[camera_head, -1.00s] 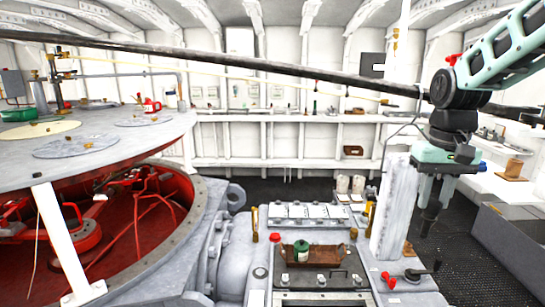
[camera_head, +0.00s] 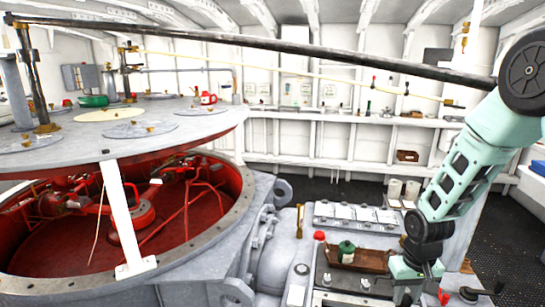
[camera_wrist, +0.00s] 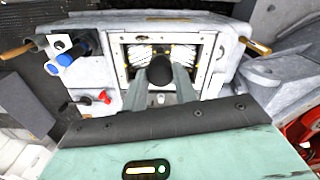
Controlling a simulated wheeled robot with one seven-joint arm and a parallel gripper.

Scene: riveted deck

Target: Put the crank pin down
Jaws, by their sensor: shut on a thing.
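My gripper (camera_wrist: 160,76) is shut on a dark, round-ended piece, which I take to be the crank pin (camera_wrist: 160,68). In the wrist view the piece sits between the two pale fingers, end towards the camera. Beyond it is a framed opening (camera_wrist: 122,50) in the grey machine, with pale ribbed parts inside. I cannot tell the gap between the piece and the machine. In the head view my gripper (camera_head: 404,292) is low at the bottom edge, beside the machine top, and the pin cannot be made out there.
A brown tray (camera_head: 375,262) with a green jar (camera_head: 346,251) stands on the machine top, left of my gripper. A red-capped post (camera_head: 319,237) is further left. Red (camera_head: 445,297) and black (camera_head: 474,293) handles lie right. The wrist view shows a blue-ended part (camera_wrist: 66,58).

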